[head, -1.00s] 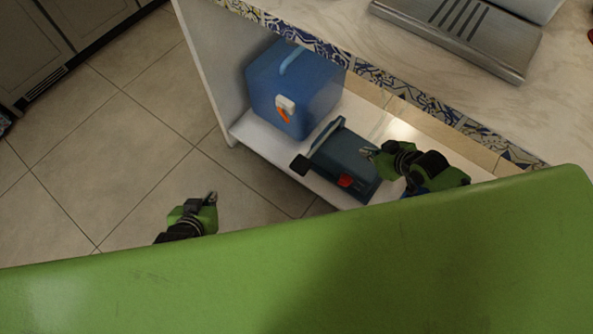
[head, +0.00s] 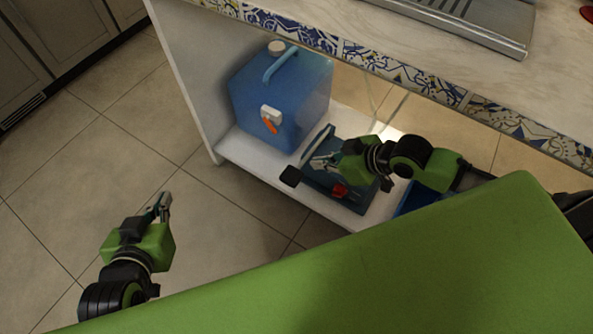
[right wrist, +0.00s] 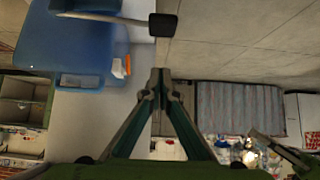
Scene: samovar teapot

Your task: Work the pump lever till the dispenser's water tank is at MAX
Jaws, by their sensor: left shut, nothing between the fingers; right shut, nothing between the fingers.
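The blue pump unit (head: 345,196) with a red part on it sits on the white shelf under the counter. Its lever ends in a black knob (head: 290,176) that juts out past the shelf's front edge; the knob also shows in the right wrist view (right wrist: 163,25). My right gripper (head: 316,163) is shut and empty over the pump, close to the lever and right of the knob. In the right wrist view its fingertips (right wrist: 160,76) are apart from the knob. My left gripper (head: 164,198) is shut and empty above the floor. I see no MAX mark.
A blue water container (head: 285,98) with a handle and an orange tap stands left of the pump. A metal drip tray (head: 465,18) lies on the counter above. The shelf's side panel (head: 185,90) bounds the left. The floor at left is clear.

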